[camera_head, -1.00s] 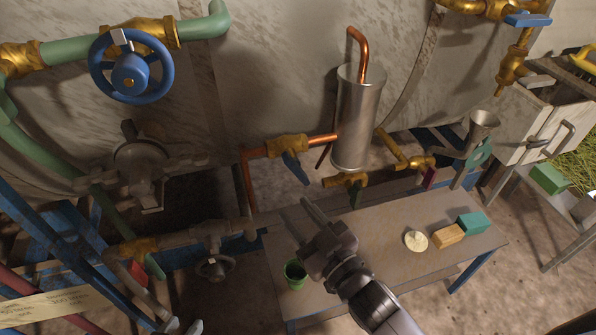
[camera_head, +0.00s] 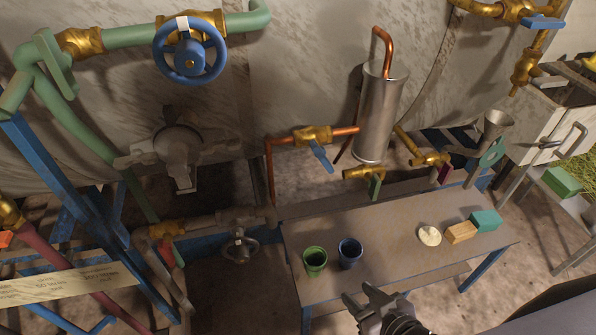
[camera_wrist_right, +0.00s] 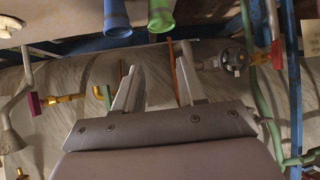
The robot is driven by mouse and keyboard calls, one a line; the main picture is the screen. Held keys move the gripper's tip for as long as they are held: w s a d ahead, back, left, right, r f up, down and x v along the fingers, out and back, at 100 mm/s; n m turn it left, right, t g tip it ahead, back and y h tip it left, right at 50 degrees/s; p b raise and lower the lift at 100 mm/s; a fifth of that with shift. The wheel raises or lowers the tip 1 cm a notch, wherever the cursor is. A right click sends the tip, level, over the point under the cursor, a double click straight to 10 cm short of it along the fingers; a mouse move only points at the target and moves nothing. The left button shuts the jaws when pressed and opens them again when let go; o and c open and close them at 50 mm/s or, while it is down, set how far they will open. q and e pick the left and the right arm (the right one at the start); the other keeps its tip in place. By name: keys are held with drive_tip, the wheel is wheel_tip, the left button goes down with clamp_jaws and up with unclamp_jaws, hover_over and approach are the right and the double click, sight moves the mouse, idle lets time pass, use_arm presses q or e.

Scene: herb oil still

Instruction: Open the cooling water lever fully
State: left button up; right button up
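A blue lever (camera_head: 320,157) hangs from a brass valve (camera_head: 311,135) on the copper pipe beside the steel cylinder (camera_head: 379,115); it points down and slightly right. Another blue lever (camera_head: 541,23) is on a brass valve at the upper right. No label shows which is the cooling water lever. My right gripper (camera_head: 359,298) is at the table's front edge, below the cups and well apart from both levers. In the wrist view its fingers (camera_wrist_right: 158,62) are spread with nothing between them. My left gripper is not in view.
A green cup (camera_head: 315,262) and a blue cup (camera_head: 350,253) stand on the table (camera_head: 390,225). A round disc (camera_head: 429,236) and two blocks lie to their right. A green lever (camera_head: 375,187) hangs below the cylinder. A blue handwheel (camera_head: 190,52) is at the upper left.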

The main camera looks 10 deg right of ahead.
drive_tip(key=w+r+n+t+h, duration=0.1)
drive_tip(key=w+r+t, duration=0.2)
drive_tip(key=w+r, duration=0.45)
drive_tip(key=n+t, duration=0.2)
drive_tip(key=t, duration=0.2)
approach(324, 162)
drive_tip(key=w, duration=0.3)
drive_tip(key=shift+h, duration=0.4)
drive_tip(key=w, duration=0.3)
drive_tip(key=w+p, duration=0.1)
drive_tip(key=w, duration=0.1)
drive_tip(key=shift+a, duration=0.35)
drive_tip(key=shift+w, duration=0.7)
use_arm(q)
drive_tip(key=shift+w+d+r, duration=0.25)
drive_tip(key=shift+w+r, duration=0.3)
use_arm(e)
clamp_jaws()
